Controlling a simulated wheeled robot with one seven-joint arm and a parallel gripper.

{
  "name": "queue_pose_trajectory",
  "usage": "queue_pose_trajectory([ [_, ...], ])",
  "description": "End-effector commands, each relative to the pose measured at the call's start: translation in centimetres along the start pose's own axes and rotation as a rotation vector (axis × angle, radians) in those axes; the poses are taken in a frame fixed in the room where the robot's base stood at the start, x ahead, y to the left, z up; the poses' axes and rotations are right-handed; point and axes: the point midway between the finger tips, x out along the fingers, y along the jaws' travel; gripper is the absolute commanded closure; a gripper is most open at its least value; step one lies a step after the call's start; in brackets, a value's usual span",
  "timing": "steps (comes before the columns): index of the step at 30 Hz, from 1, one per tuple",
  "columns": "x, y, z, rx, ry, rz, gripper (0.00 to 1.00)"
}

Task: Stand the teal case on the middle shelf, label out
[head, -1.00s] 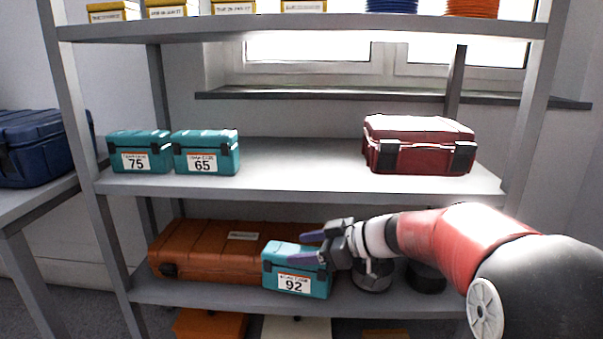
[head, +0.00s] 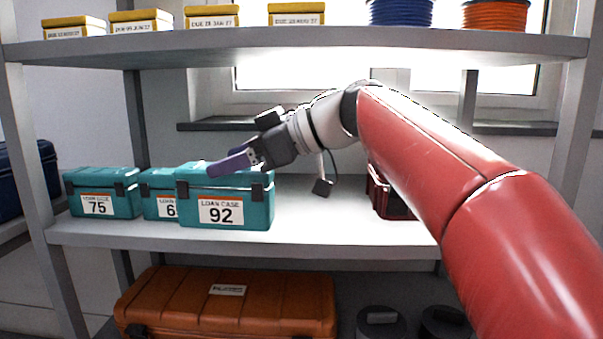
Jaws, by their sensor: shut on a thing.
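The teal case labelled 92 (head: 245,212) is upright at the middle shelf (head: 330,235), its white label facing me. My gripper (head: 230,162) reaches in from the right and is shut on the top of this case. One purple finger lies across the case's upper front; the other is mostly hidden behind. The case's base shows close to the shelf's front part; I cannot tell whether it touches the board. It partly covers the teal case labelled 65 (head: 157,207). The teal case labelled 75 (head: 103,205) stands at the far left.
A dark red case (head: 388,199) on the middle shelf is mostly hidden by my arm. Bare shelf lies between it and case 92. Yellow boxes (head: 140,22) and cable spools (head: 400,12) are on the upper shelf. A large orange case (head: 225,305) lies below.

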Motion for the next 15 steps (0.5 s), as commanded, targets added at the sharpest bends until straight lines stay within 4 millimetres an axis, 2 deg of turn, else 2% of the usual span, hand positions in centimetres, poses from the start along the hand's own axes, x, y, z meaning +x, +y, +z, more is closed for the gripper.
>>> queue_pose_trajectory([
  [1, -1.0, 1.1, 0.3, 0.004, 0.002, 0.004, 1.00],
  [9, -5.5, 6.0, 2.6, 0.002, 0.002, 0.003, 1.00],
  [15, -7.7, 8.4, 3.8, 0.000, 0.003, 0.000, 1.00],
])
